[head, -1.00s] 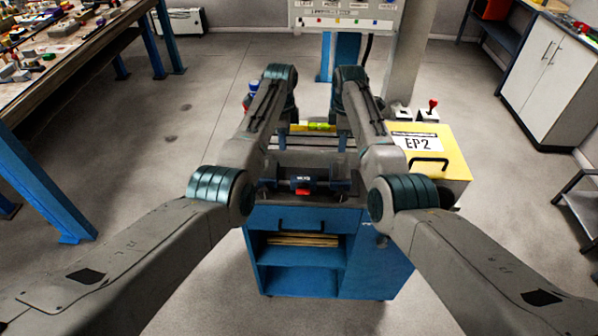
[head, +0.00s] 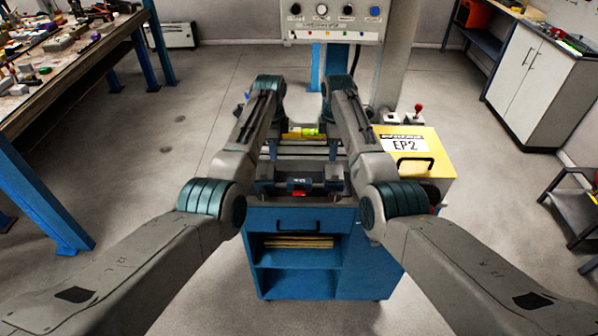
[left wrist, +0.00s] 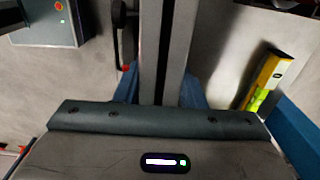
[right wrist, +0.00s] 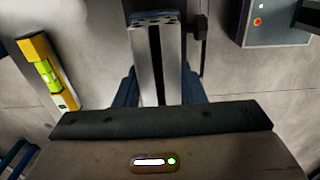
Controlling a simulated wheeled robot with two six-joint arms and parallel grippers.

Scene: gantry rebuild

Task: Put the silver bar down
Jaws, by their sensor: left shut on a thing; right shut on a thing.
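The silver bar (left wrist: 166,50) is a long metal profile with a dark slot along it. It runs up the middle of the left wrist view and also shows in the right wrist view (right wrist: 160,60), with its holed end at the top. My left gripper (left wrist: 165,97) and my right gripper (right wrist: 158,97) are both shut on the bar, their blue fingers partly seen on either side of it. In the head view the forearms largely hide the grippers. Whether the bar touches anything below cannot be told.
A blue cart (head: 270,222) stands in front, with a dark tool (head: 300,183) on top. A yellow spirit level with a green vial (head: 304,132) lies behind it. A yellow EP2 case (head: 432,165) is on the right. A control panel (head: 335,22) stands behind; a cluttered bench (head: 75,60) is left.

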